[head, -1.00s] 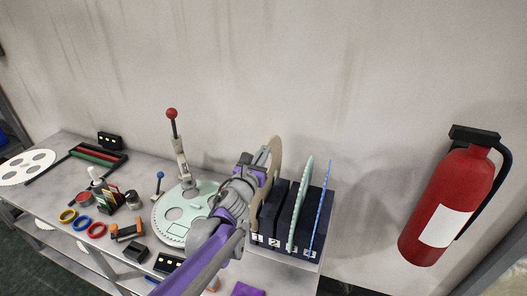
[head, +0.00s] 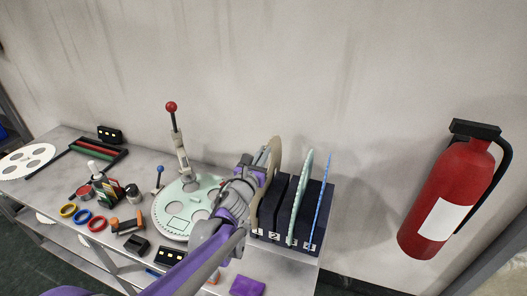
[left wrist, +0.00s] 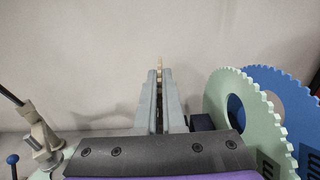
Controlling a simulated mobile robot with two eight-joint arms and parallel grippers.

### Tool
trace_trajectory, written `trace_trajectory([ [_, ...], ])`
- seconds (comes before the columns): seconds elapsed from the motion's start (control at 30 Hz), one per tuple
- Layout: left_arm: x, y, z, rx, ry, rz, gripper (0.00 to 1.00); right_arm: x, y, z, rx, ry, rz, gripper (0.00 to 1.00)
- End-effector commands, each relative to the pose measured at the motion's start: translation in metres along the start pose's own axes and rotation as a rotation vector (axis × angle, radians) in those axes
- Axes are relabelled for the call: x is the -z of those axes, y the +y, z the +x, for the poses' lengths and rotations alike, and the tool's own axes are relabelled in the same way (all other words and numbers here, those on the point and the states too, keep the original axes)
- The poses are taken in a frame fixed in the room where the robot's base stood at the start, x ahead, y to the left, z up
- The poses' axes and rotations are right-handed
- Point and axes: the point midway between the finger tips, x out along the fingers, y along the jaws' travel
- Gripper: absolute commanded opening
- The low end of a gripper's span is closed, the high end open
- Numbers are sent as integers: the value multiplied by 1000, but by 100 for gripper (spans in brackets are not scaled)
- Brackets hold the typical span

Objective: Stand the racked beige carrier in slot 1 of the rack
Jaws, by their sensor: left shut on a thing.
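The beige carrier (head: 276,150) is a thin toothed disc, upright and edge-on at the left end of the dark numbered rack (head: 270,237), by the label 1. My left gripper (head: 262,171) is shut on it from the left. In the left wrist view, a sliver of the beige carrier (left wrist: 160,72) shows between the two grey fingers (left wrist: 159,82). The arm partly covers the carrier, and I cannot tell whether its lower edge is seated in slot 1. My right gripper is not in view.
A pale green carrier (head: 303,195) and a blue carrier (head: 320,205) stand in the rack to the right; they also show in the left wrist view. The lapping machine (head: 172,215) with a red-knobbed lever is left of my arm. A purple block (head: 247,286) lies in front.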

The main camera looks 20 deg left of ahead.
Motion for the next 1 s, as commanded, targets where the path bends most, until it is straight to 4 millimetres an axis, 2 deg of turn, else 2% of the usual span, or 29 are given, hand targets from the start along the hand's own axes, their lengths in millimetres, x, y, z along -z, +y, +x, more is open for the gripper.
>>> trace_trajectory([
  [1.0,24,0,0,1,-1,0,0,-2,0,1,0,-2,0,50],
])
